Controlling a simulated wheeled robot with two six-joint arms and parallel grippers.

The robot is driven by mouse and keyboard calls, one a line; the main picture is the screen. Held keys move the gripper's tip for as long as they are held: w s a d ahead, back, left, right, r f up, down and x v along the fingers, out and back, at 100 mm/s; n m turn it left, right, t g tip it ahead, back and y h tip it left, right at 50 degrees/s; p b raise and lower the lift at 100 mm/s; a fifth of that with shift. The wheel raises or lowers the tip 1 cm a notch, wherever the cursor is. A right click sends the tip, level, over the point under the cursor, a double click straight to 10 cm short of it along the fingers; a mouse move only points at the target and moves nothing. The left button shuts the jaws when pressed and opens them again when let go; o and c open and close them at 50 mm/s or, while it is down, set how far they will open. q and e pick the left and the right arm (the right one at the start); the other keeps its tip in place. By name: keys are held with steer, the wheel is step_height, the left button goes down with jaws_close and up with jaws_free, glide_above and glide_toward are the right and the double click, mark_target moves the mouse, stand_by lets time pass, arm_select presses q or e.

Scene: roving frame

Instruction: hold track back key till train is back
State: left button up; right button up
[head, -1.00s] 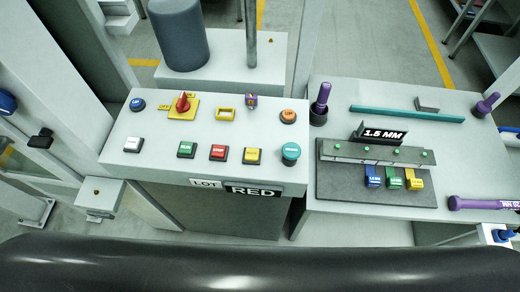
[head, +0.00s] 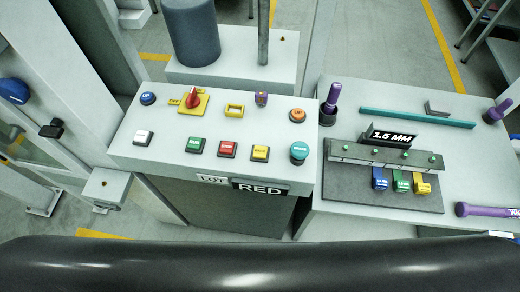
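A grey sloped console (head: 218,117) stands in front of me with several keys. In its front row are a white key (head: 142,138), a green key (head: 196,145), a red key (head: 228,147), a yellow key (head: 260,153) and a round teal button (head: 299,152). Behind them are a round blue button (head: 148,98), a red selector knob (head: 194,99) on a yellow plate, a yellow frame (head: 234,110), a small purple piece (head: 261,99) and an orange button (head: 297,115). The labels are too small to read, so I cannot tell which is the track back key. Neither gripper shows. No train is recognisable.
A side table (head: 460,150) on the right holds a dark block (head: 375,194) with coloured tags, a "1.5 MM" sign (head: 391,137) and purple-handled tools. A "RED" lot sign (head: 259,189) hangs on the console front. A dark grey cylinder (head: 193,32) stands behind.

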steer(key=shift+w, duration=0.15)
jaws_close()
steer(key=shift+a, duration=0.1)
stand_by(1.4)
